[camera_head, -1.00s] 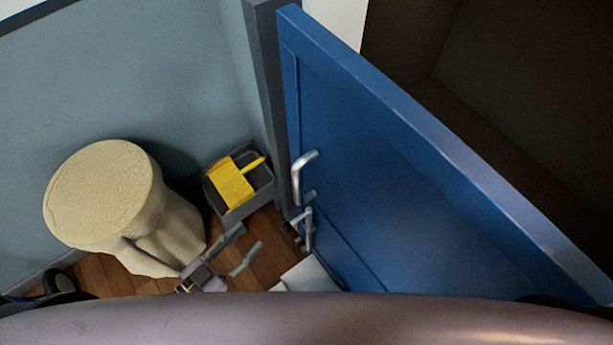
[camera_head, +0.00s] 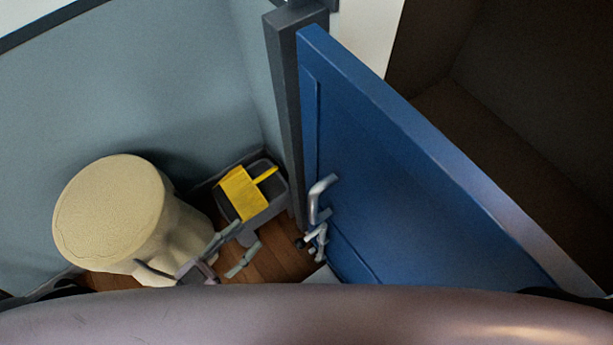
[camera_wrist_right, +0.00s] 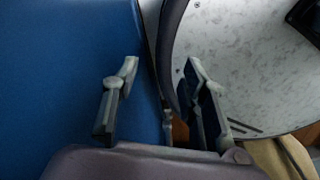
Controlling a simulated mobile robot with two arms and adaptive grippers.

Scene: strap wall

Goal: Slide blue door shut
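The blue door (camera_head: 390,160) stands upright on the right of the head view, its left edge beside a grey post (camera_head: 287,100). A silver handle (camera_head: 318,200) is on its near face, close to that edge. My left gripper (camera_head: 236,246) is open and empty, low over the floor, left of the handle and apart from the door. My right gripper (camera_wrist_right: 160,95) is open in the right wrist view, with nothing visible between its fingers. Blue surface (camera_wrist_right: 70,70) fills the left of that view; contact is unclear.
A cream round stool (camera_head: 110,210) stands left of my left gripper. A grey bin (camera_head: 275,200) with a yellow dustpan (camera_head: 243,193) stands by the wall and post. Wooden floor (camera_head: 275,262) shows between them. My own arm or body covers the bottom of the head view.

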